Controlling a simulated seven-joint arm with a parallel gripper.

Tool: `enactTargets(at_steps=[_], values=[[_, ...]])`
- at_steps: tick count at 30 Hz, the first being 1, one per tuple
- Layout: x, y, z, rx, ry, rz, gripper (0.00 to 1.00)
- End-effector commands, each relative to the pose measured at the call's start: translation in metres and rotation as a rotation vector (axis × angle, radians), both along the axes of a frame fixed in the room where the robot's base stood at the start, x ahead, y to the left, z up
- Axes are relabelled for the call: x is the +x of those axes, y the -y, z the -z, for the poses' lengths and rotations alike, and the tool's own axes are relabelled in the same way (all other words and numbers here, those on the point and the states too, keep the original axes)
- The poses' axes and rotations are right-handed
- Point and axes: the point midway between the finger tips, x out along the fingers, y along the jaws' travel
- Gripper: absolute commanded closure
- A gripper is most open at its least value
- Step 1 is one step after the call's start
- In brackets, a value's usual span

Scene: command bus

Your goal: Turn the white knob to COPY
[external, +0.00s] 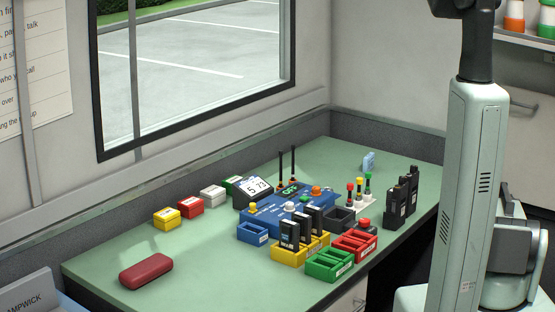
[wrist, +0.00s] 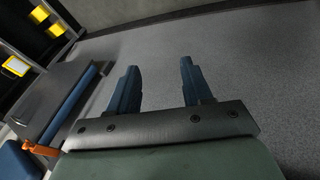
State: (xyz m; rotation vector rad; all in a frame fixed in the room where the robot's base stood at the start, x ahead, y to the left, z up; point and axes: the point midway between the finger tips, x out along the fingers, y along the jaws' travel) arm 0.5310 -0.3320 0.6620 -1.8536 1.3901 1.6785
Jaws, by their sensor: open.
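The blue console (external: 272,213) stands on the green desk, with a lit green display on it. A white knob (external: 289,206) sits on its front part; which way it points is too small to tell, and no COPY label is legible. An orange knob (external: 316,190) and a yellow knob (external: 253,206) are on the console too. My gripper (wrist: 158,68) is open and empty in the wrist view, over grey floor, with no console in that view. In the external view my arm rises at the right and the gripper is out of frame.
Charged-looking black radios stand in a yellow rack (external: 290,255) before the console. Green (external: 328,265), red (external: 354,246) and blue (external: 252,234) trays flank it. Two antennas and small coloured-top posts (external: 359,190) rise nearby. A red case (external: 146,271) lies front left; the desk's left part is mostly clear.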

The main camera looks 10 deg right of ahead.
Motion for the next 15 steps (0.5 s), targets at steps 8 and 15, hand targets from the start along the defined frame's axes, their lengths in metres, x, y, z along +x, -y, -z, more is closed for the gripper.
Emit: enactTargets(at_steps=[8, 15], values=[[0.016, 0.07, -0.078, -0.14, 0.113, 0.13, 0.5], [0.036, 0.088, -0.123, -0.19, 0.152, 0.127, 0.5]])
